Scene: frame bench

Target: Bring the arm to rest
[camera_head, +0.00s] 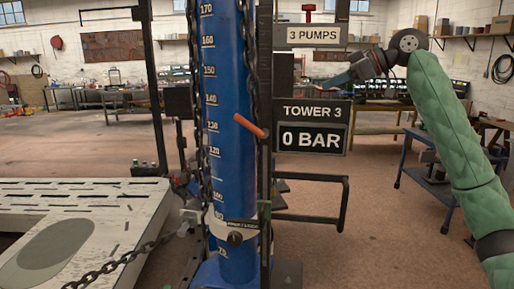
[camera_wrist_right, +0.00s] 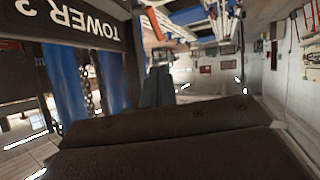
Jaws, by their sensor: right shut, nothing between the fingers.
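My right arm, in a green sleeve, comes in from the right edge in the head view. It bends at the top, and my right gripper (camera_head: 338,80) points left and slightly down. The gripper is shut and empty. It is close to the right side of the tower's signs, and I cannot tell the exact gap. In the right wrist view the "TOWER 3" sign (camera_wrist_right: 62,18) appears upside down at upper left. Dark gripper parts fill the lower part of that view. My left gripper is not in view.
A blue tower (camera_head: 228,170) with a height scale stands at centre, with an orange handle (camera_head: 249,126). A display (camera_head: 312,138) reads "0 BAR". A black bar frame (camera_head: 346,205) juts right. A pale slotted platform (camera_head: 75,200) and chain (camera_head: 110,268) are left. Floor is open at lower right.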

